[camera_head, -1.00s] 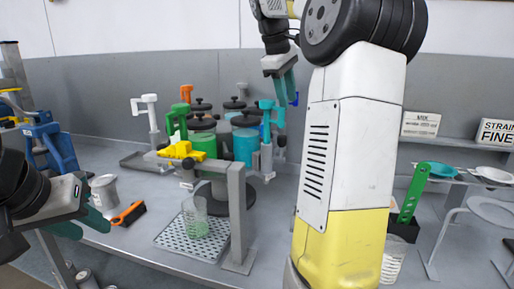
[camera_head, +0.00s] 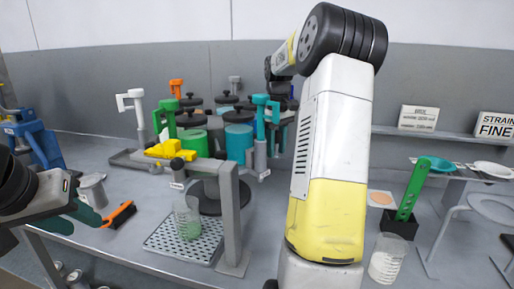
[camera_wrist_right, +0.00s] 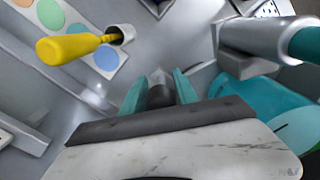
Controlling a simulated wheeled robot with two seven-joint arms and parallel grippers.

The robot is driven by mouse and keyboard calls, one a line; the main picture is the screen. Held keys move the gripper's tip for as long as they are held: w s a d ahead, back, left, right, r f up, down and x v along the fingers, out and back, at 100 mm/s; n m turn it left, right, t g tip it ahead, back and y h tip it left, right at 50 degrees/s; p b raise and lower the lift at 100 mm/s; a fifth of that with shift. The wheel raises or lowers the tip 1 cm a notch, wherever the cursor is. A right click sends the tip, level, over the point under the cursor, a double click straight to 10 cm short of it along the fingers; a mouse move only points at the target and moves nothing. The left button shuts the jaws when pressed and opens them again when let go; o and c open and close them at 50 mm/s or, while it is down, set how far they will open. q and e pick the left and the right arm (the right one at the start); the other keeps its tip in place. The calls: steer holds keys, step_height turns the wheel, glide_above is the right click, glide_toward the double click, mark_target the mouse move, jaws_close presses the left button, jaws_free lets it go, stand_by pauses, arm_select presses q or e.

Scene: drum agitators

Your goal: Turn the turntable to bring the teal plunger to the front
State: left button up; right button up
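The teal plunger (camera_head: 261,101) stands upright in a grey holder at the right side, beside the teal drum (camera_head: 238,141). In the right wrist view, the teal drum (camera_wrist_right: 262,103) and a grey and teal cylinder are at right. My right gripper (camera_wrist_right: 160,76) is open, with a dark knob (camera_wrist_right: 160,97) between its fingers; whether they touch is unclear. In the head view this gripper is mostly hidden behind my arm. My left gripper (camera_head: 82,211) is open and empty at the left.
A beaker (camera_head: 187,222) stands on a perforated tray (camera_head: 165,240). Green (camera_head: 168,118), white (camera_head: 133,105) and orange plungers surround the drums. An orange brush (camera_head: 119,214) lies at left.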

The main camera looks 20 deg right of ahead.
steer(key=shift+f, duration=0.1)
steer(key=shift+c, duration=0.3)
jaws_close()
stand_by(1.1)
